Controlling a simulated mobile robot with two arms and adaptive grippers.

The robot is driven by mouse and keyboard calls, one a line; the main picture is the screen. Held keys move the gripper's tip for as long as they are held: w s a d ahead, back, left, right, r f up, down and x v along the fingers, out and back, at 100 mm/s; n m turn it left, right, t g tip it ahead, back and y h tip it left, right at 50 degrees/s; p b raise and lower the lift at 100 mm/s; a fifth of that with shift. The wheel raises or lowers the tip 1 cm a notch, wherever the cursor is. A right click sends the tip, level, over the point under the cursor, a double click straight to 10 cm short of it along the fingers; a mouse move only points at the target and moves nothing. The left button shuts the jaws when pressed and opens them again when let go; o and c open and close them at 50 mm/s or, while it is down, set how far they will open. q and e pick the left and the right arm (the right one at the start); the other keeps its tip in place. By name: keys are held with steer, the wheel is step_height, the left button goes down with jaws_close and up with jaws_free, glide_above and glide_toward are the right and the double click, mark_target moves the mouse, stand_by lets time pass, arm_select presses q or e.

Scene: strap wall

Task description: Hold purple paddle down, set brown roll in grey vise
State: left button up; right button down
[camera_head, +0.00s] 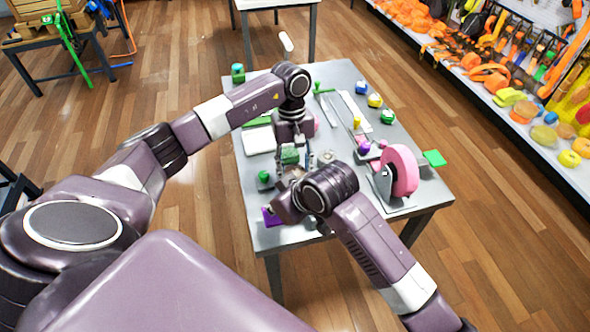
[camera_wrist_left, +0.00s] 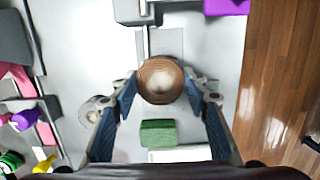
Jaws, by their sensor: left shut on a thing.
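The brown roll (camera_wrist_left: 160,80) is between the two fingertips of my left gripper (camera_wrist_left: 161,88) in the left wrist view, seen end-on with a pale centre. My left gripper is shut on it. The grey vise (camera_wrist_left: 135,11) is at the top edge of that view, beyond the roll and apart from it. The purple paddle (camera_wrist_left: 227,6) shows at the top right there, and at the near left of the table in the head view (camera_head: 271,218). My right gripper (camera_head: 281,208) is low beside the paddle; its wrist hides the fingers, so contact and opening cannot be told.
The grey table (camera_head: 265,238) also bears a pink wheel (camera_head: 401,170) at right, a green block (camera_wrist_left: 158,133) near the roll and several small coloured knobs. A pale plate (camera_head: 259,140) lies at the left. Shelves with orange goods stand at the far right.

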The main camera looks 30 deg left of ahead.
mark_target(276, 219)
steer(key=shift+f, duration=0.1)
